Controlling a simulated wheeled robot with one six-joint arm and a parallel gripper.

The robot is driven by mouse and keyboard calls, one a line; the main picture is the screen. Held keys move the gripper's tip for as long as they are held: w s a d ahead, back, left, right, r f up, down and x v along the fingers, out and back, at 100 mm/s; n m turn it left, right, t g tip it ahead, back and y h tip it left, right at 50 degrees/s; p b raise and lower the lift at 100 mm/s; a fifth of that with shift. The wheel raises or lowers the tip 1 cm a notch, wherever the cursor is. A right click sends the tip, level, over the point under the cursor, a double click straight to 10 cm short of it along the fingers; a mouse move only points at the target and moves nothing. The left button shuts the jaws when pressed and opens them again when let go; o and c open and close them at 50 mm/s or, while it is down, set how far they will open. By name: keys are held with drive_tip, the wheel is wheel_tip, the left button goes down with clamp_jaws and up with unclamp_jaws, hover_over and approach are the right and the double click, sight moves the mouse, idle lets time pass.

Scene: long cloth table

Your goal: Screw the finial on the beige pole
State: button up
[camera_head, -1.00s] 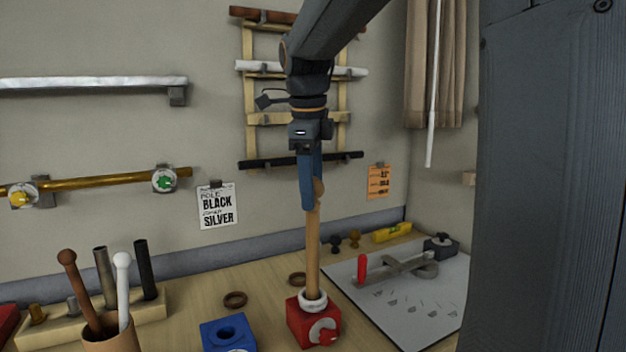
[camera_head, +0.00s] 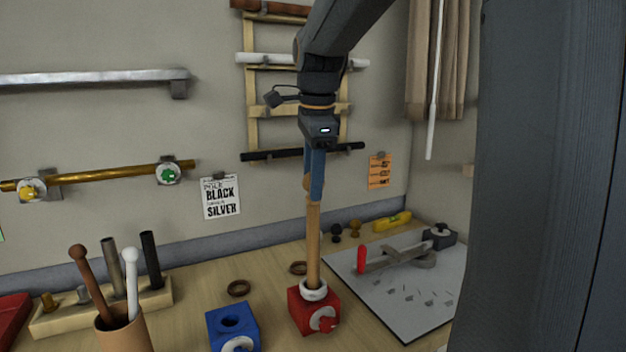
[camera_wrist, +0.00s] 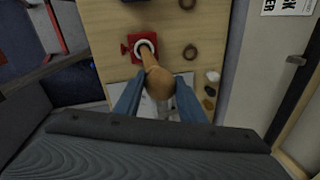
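The beige pole (camera_head: 313,245) stands upright in a red clamp block (camera_head: 304,313) with a white ring (camera_head: 313,290) around its foot. A beige ball-shaped finial (camera_head: 307,182) is at the pole's top; it also shows in the wrist view (camera_wrist: 159,84). My gripper (camera_head: 315,188) points down over the pole top, with its blue fingers on both sides of the finial, apparently shut on it. In the wrist view the pole runs from the finial down to the white ring. The joint between finial and pole is hidden, so I cannot tell how tight it is.
A blue block (camera_head: 233,326) stands left of the red one. A cup (camera_head: 124,336) holds brown and white poles; a wooden rack (camera_head: 100,309) is behind it. Small finials (camera_head: 354,228) and a white board with tools (camera_head: 400,310) lie to the right. Dark rings (camera_head: 239,288) lie behind.

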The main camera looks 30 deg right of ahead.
drive_tip(key=m+p, duration=0.1)
drive_tip(key=m, duration=0.3)
drive_tip(key=shift+r+h, duration=0.1)
drive_tip(key=shift+h, duration=0.2)
drive_tip(key=m+g, duration=0.1)
drive_tip(key=m, duration=0.4)
drive_tip(key=shift+w+h, duration=0.1)
drive_tip(key=shift+h, duration=0.3)
drive_tip(key=o, duration=1)
drive_tip(key=shift+o, duration=0.2)
drive_tip(key=shift+p, duration=0.3)
drive_tip(key=shift+w+d+p+v, duration=0.15)
drive_tip(key=shift+d+p+v, duration=0.1)
drive_tip(key=shift+p+v, duration=0.9)
drive_tip(key=shift+w+d+p+v, duration=0.1)
drive_tip(key=shift+d+p+v, duration=0.1)
drive_tip(key=shift+p+v, duration=0.95)
drive_tip(key=shift+w+d+p+v, duration=0.2)
drive_tip(key=shift+p+v, duration=0.5)
drive_tip(key=shift+v, duration=0.9)
drive_tip(key=shift+s+r, duration=0.1)
drive_tip(key=shift+r, duration=0.05)
